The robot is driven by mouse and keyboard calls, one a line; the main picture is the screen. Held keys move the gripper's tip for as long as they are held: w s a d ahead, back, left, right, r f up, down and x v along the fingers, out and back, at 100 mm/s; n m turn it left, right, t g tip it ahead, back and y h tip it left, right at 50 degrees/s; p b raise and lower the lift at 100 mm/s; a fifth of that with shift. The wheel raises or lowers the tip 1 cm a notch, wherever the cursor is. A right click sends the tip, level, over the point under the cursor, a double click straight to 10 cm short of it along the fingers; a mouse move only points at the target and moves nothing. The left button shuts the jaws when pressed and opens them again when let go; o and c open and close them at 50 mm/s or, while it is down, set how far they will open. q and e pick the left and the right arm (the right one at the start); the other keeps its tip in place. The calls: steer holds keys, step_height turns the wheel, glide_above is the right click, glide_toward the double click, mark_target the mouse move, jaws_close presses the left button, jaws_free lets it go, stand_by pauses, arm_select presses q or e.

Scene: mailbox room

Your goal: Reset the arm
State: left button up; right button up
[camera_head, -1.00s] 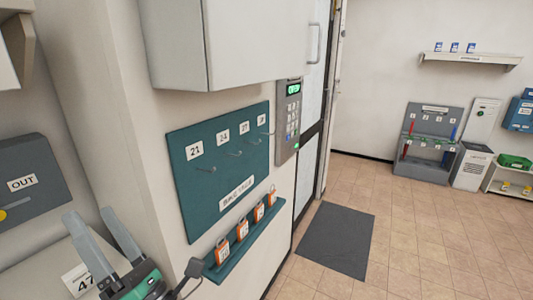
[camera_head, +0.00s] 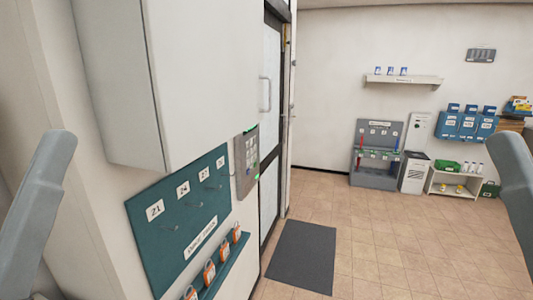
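A grey finger-like part (camera_head: 34,210) of mine rises at the left edge of the head view, very close to the camera. A similar grey part (camera_head: 514,185) of mine stands at the right edge. Both are cut off by the frame. I cannot tell whether they are one finger each of my left and right grippers, and neither opening shows. Nothing held is visible. The green key board (camera_head: 180,215) with numbered labels and hooks hangs on the wall between them, apart from both parts.
Orange-tagged items (camera_head: 209,272) line the ledge below the board. A white cabinet (camera_head: 190,75) juts out above it, beside a keypad (camera_head: 246,160). A dark mat (camera_head: 303,256) lies on open tiled floor. A grey rack (camera_head: 376,155) and shelf (camera_head: 452,183) stand at the far wall.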

arm_select(q)
step_height(320, 180, up, 27)
steer(key=p, duration=2.3)
steer(key=shift+h+p, duration=0.3)
steer(key=shift+o, duration=1.3)
steer(key=shift+f, duration=0.25)
